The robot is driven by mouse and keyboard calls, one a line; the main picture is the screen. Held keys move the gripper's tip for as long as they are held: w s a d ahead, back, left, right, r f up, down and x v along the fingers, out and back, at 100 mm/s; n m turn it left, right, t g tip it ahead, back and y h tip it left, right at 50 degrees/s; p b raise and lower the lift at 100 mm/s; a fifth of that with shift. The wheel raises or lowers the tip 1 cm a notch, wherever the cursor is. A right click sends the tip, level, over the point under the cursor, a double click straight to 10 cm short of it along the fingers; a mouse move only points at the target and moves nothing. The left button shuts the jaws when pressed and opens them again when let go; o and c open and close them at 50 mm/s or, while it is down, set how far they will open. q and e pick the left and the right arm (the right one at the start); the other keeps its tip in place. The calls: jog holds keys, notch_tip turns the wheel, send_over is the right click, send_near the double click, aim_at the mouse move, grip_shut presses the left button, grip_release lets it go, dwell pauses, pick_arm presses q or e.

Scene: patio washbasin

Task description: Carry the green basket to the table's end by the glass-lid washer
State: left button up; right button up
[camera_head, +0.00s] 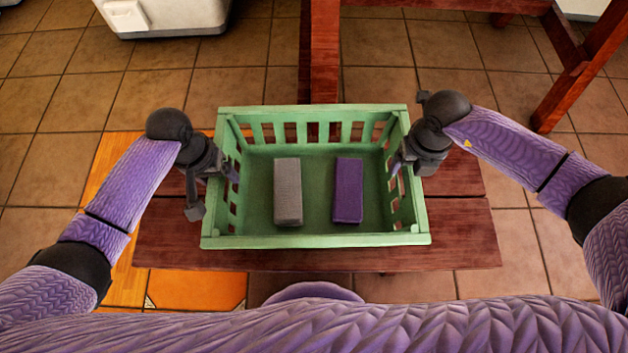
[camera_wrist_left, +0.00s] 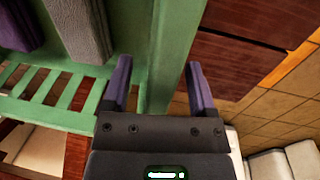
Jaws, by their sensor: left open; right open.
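The green basket (camera_head: 320,241) stands upright on a dark red wooden table (camera_head: 465,232). It has slatted sides and holds a grey block (camera_head: 287,190) and a purple block (camera_head: 348,190). My left gripper (camera_head: 218,172) is open at the basket's left wall. In the left wrist view its fingers (camera_wrist_left: 160,85) lie on either side of the basket's green rim (camera_wrist_left: 168,45), with a gap to the outer finger. My right gripper (camera_head: 402,165) is open at the right wall; its fingertips are partly hidden. No glass lid can be made out in view.
A white appliance (camera_head: 165,14) stands on the tiled floor at the back left; its top is cut off. A red wooden beam (camera_head: 319,60) runs behind the basket. Another wooden frame (camera_head: 580,62) stands at the back right. Bare table shows on both sides of the basket.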

pick_arm(q)
jog(key=shift+f, duration=0.1)
pick_arm(e)
jog(key=shift+f, duration=0.15)
pick_arm(q)
jog(key=c, duration=0.8)
pick_arm(e)
jog(key=c, duration=0.8)
pick_arm(q)
grip_shut()
pick_arm(e)
grip_shut()
